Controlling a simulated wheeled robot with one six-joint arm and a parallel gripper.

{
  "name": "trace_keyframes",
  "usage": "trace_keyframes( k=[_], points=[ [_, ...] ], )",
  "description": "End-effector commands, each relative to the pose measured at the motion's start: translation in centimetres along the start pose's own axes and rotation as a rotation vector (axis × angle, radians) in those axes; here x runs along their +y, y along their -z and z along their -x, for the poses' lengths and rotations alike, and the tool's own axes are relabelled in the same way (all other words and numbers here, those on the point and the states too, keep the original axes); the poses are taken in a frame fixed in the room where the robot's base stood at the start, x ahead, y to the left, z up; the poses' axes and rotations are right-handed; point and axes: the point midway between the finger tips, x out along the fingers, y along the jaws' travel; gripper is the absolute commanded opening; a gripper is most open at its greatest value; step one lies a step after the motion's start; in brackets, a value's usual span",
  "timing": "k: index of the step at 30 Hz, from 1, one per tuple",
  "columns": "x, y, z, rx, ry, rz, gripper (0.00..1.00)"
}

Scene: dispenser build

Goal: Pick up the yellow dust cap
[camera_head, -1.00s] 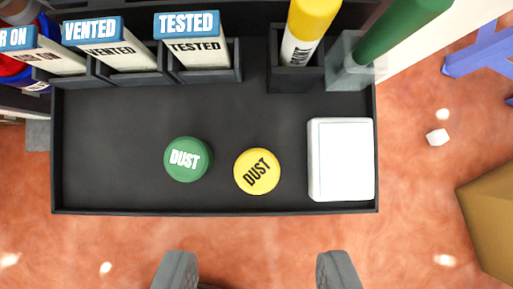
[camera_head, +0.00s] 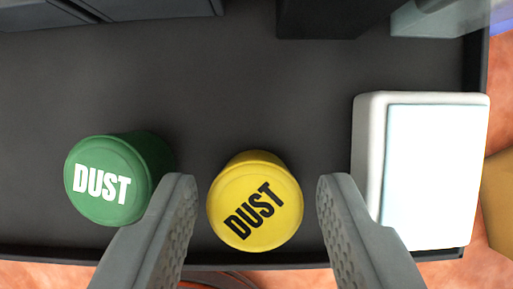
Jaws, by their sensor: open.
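The yellow dust cap (camera_head: 255,203) is a short round cap with "DUST" in black on its top. It stands on the dark tray (camera_head: 265,105) near the tray's front edge. My gripper (camera_head: 257,195) is open, with one finger left of the yellow cap and one right of it. A gap shows between the cap and each finger, and the fingers look to be around it in the picture. How far the fingertips are above the tray is hard to tell.
A green cap (camera_head: 110,182) marked "DUST" stands close to the left finger, partly behind it. A white box (camera_head: 430,170) stands close to the right finger. Dark holders (camera_head: 325,18) line the back. The tray's middle is clear.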

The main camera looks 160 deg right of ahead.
Motion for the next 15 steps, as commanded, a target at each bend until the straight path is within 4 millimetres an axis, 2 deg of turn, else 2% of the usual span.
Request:
trace_keyframes(
  k=[6, 11, 14, 15],
  points=[
    [0.0, 0.03, -0.12, 0.001, 0.0, 0.0, 0.43],
    [-0.01, 0.03, -0.11, 0.001, 0.0, 0.0, 0.15],
    [-0.01, 0.03, -0.11, 0.001, 0.0, 0.0, 0.15],
    [-0.01, 0.03, -0.1, 0.001, 0.0, 0.0, 0.12]
  ],
)
